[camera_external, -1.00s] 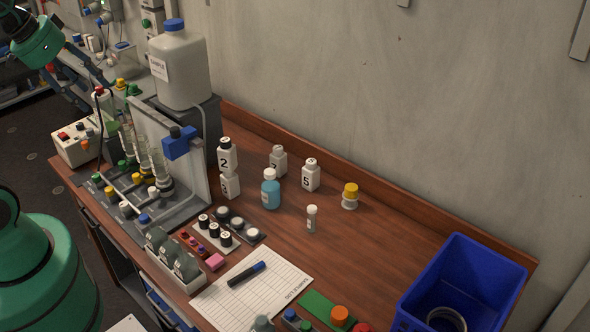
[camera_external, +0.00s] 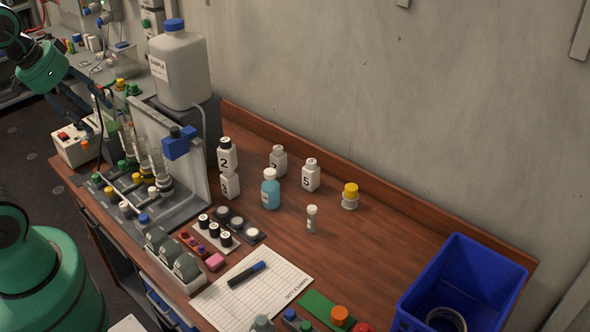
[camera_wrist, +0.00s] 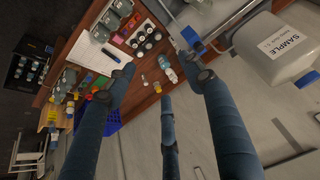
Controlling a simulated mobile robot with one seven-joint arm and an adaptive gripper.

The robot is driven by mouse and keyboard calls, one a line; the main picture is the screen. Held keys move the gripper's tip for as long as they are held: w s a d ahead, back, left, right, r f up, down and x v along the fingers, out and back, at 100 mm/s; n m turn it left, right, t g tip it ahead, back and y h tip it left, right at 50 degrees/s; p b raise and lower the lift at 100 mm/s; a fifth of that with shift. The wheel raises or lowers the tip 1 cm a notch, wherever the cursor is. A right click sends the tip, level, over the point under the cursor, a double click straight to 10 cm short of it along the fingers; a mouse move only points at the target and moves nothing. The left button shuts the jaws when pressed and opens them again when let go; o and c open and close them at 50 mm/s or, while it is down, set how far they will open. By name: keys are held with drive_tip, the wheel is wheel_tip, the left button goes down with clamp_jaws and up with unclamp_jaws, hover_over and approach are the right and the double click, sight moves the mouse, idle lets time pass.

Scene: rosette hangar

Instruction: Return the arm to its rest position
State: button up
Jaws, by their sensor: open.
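My gripper (camera_external: 84,108) is at the upper left of the external view, by the rack end of the bench. Its dark blue fingers point down and to the right, and they partly overlap the area of the white box. In the wrist view the fingers of my gripper (camera_wrist: 160,78) are spread apart with nothing held between them. The wrist view looks along them at the bench from a distance. My gripper is open and empty.
The bench (camera_external: 350,255) holds a tube rack (camera_external: 195,200), a large sample jug (camera_external: 180,70), numbered bottles (camera_external: 311,175), a blue bottle (camera_external: 271,189), a marker (camera_external: 246,274) on a sheet, and a blue bin (camera_external: 480,262). A white box (camera_external: 72,150) stands at the left end.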

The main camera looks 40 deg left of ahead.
wheel_tip(320, 180, down, 6)
drive_tip(key=b, duration=0.5)
idle(1.0)
